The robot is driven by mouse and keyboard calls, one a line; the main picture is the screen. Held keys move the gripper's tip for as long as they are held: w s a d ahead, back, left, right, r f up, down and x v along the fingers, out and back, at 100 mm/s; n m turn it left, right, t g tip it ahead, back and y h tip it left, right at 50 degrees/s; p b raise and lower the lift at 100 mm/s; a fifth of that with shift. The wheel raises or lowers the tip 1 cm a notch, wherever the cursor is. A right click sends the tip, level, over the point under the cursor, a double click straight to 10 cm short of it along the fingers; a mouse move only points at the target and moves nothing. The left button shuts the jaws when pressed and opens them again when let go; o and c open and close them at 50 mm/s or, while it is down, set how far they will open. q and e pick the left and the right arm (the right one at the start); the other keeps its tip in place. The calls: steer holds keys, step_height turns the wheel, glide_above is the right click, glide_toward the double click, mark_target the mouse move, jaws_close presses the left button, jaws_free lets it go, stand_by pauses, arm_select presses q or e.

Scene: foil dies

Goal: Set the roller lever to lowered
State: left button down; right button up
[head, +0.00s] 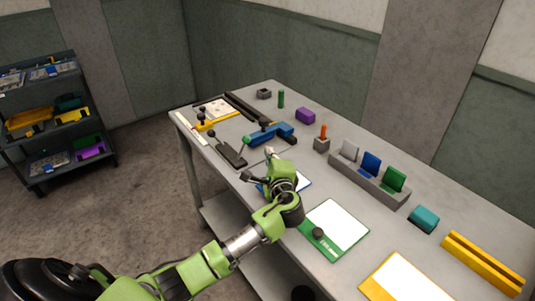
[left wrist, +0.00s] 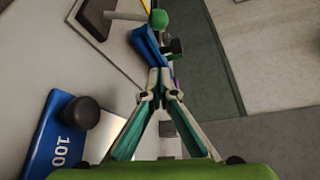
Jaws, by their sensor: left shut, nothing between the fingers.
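A blue fixture (head: 272,134) with a round green knob (head: 247,139) at its left end stands on the grey table; the knob looks like the end of the roller lever. In the left wrist view the green knob (left wrist: 158,19) is at the top, with the blue part (left wrist: 147,46) just below it. My left gripper (head: 251,178) is in front of the fixture, on its near side. Its fingers (left wrist: 160,72) are shut and empty, with tips overlapping the blue part's lower end in view; I cannot tell if they touch. My right gripper is not in view.
A dark plate (head: 231,154) lies left of the fixture. A blue card marked 100 (left wrist: 58,136) with a black knob lies near the gripper. A green-edged board (head: 335,229), a slotted grey rack (head: 370,184) and a grey block with an orange peg (head: 322,143) are to the right.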

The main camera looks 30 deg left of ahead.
mark_target(243, 148)
arm_select(q)
steer(key=x, duration=0.6)
steer(key=shift+w+a, duration=0.2)
steer(key=shift+s+a+r+p, duration=0.25)
steer(key=shift+s+a+p, duration=0.25)
steer(key=shift+p, duration=0.15)
steer(key=shift+s+a+r+p, duration=0.25)
steer(key=shift+s+a+p, duration=0.15)
steer(key=shift+s+p, duration=0.2)
steer(key=shift+s+a+r, duration=0.1)
steer(key=shift+s+a, duration=0.15)
steer(key=shift+s, duration=0.2)
steer(key=shift+w, duration=0.1)
